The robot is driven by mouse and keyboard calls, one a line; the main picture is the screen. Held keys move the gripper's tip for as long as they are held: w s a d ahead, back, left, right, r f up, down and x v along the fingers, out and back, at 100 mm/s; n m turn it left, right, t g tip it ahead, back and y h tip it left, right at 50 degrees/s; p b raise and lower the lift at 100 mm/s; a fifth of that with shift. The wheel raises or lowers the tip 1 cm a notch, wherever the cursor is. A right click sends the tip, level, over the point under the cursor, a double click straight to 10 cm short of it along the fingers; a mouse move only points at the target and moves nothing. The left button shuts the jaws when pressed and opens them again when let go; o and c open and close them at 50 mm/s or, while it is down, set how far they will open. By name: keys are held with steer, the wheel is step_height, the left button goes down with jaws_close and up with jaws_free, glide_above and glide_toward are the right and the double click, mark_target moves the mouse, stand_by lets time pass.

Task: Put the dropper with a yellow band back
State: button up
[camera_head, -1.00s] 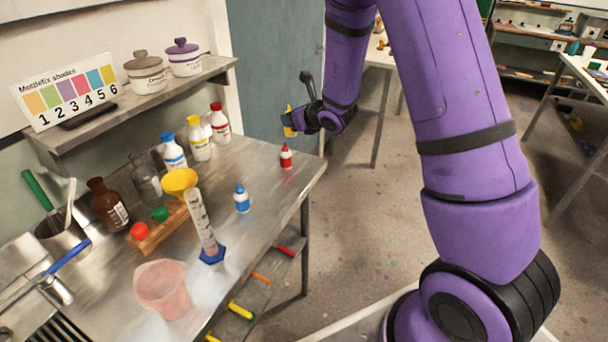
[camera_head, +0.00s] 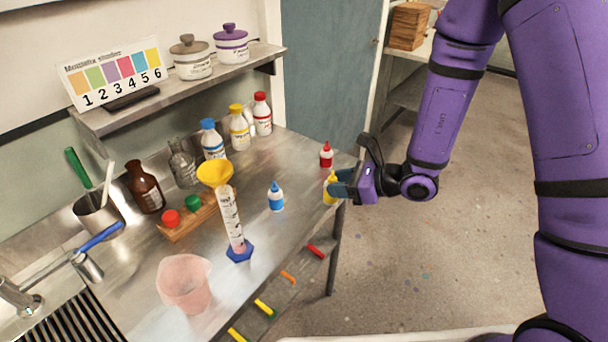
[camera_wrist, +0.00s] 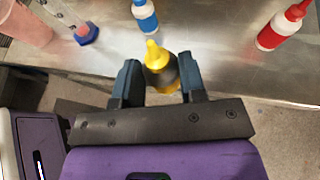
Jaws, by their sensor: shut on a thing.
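The yellow-banded dropper (camera_wrist: 159,60) is between the two fingers of my gripper (camera_wrist: 159,80) in the wrist view, its yellow nozzle pointing away from the palm. In the head view the yellow dropper (camera_head: 330,188) shows in my gripper (camera_head: 342,188) at the bench's right front edge. My gripper is shut on it. Fingers hide part of its body, and I cannot tell whether it touches the bench. The blue-banded dropper (camera_head: 276,197) stands upright on the bench to its left. The red dropper (camera_head: 326,155) stands upright farther back.
A measuring cylinder (camera_head: 232,222) with a yellow funnel (camera_head: 215,173) near its top and a pink beaker (camera_head: 184,284) stand left on the steel bench (camera_head: 275,240). Larger bottles (camera_head: 240,128) line the back. Bare bench lies between the blue and red droppers.

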steer(key=shift+w+a+f, duration=0.8)
steer(key=shift+w+a, duration=0.45)
steer(key=shift+w, duration=0.7)
steer(key=shift+w+a+f, duration=0.8)
steer(key=shift+w+a, duration=0.45)
steer(key=shift+w, duration=0.75)
steer(key=shift+w+a+f, duration=0.8)
steer(key=shift+w+a, duration=0.45)
steer(key=shift+w, duration=0.7)
steer(key=shift+f, duration=0.2)
steer(key=o, duration=1)
steer(key=shift+r, duration=0.1)
steer(key=shift+d+r, duration=0.15)
steer(key=v, duration=1.1)
steer(key=shift+s+d+r, duration=0.15)
steer(key=shift+s+d, duration=0.05)
steer(key=shift+d, duration=0.05)
